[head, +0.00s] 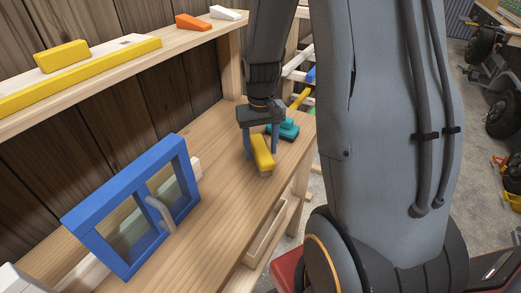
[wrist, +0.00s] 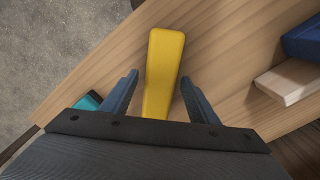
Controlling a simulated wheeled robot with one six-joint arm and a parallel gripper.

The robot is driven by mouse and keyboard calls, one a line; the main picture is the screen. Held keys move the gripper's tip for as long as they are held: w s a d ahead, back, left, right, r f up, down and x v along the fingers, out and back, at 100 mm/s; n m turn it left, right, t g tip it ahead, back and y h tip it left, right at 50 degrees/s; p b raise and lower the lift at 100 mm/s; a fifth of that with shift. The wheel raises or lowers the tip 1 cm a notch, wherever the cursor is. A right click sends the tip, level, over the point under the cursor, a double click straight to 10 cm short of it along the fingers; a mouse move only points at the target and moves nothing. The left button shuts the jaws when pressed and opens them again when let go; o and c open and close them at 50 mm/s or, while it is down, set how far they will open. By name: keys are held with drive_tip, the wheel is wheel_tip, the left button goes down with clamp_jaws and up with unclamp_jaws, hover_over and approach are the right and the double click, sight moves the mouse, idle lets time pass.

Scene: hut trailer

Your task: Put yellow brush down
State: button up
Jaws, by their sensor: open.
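The yellow brush (head: 262,154) lies on the wooden bench top (head: 215,233), below my gripper (head: 263,150). In the wrist view the yellow brush (wrist: 163,75) runs lengthwise between the two fingers of my gripper (wrist: 157,88). The fingers are spread, with a gap to the brush on both sides. The brush seems to rest on the wood; its underside is mostly hidden.
A teal tool (head: 287,130) with a yellow handle stands just behind the brush. A blue framed window (head: 140,205) stands on the bench at left. An upper shelf (head: 110,62) holds a yellow block (head: 62,56). Bare wood lies in front of the brush.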

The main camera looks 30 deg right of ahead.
sight(261, 147)
wheel_tip(261, 147, up, 11)
drive_tip(key=b, duration=0.2)
drive_tip(key=s+a+f+n+t, duration=0.1)
drive_tip(key=s+a+f+n, duration=0.1)
drive_tip(key=s+a+f, duration=0.4)
drive_tip(key=s+a, duration=0.3)
drive_tip(key=s, duration=0.1)
drive_tip(key=shift+a+f, duration=0.35)
drive_tip(key=shift+a, duration=0.05)
drive_tip(key=shift+s, duration=0.1)
